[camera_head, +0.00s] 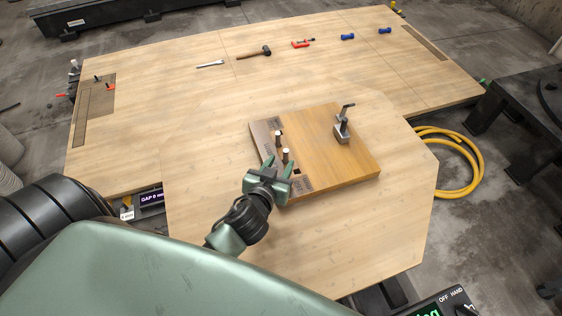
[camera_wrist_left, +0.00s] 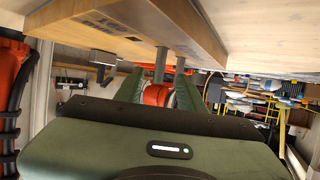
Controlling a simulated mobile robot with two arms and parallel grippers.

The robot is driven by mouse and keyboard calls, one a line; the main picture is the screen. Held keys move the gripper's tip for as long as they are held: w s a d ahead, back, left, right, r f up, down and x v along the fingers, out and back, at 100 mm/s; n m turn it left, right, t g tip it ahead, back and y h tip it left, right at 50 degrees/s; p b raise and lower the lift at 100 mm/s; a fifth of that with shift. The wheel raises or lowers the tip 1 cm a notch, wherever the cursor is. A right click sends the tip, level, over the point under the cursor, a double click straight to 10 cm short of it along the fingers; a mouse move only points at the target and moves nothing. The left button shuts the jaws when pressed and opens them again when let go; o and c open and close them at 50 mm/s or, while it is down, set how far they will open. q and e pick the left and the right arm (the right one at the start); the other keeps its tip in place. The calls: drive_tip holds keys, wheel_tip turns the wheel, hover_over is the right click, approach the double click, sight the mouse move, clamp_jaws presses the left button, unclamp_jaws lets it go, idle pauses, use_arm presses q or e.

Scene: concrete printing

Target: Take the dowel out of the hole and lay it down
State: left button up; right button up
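A wooden board (camera_head: 350,165) lies on the table, with a darker marked strip along its left side. Two pale-topped dowels stand upright at that strip, a nearer dowel (camera_head: 286,156) and a farther dowel (camera_head: 278,136). My left gripper (camera_head: 279,167) is open at the board's near left edge, its fingers pointing toward the dowels. In the left wrist view, the dowels (camera_wrist_left: 160,64) show beyond and between the spread fingers (camera_wrist_left: 160,88); the picture looks upside down, with the board (camera_wrist_left: 150,22) above. I cannot tell whether a finger touches a dowel. My right gripper is not in view.
A metal block with an upright clamp (camera_head: 342,130) stands on the board's right part. A wrench (camera_head: 210,64), a hammer (camera_head: 255,52), a red tool (camera_head: 303,43) and blue pieces (camera_head: 347,37) lie along the table's far side. The near table (camera_head: 350,240) is bare.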

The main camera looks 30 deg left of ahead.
sight(285, 156)
use_arm(q)
drive_tip(key=x, duration=0.5)
drive_tip(key=shift+w+f, duration=0.2)
drive_tip(key=shift+w, duration=0.1)
clamp_jaws()
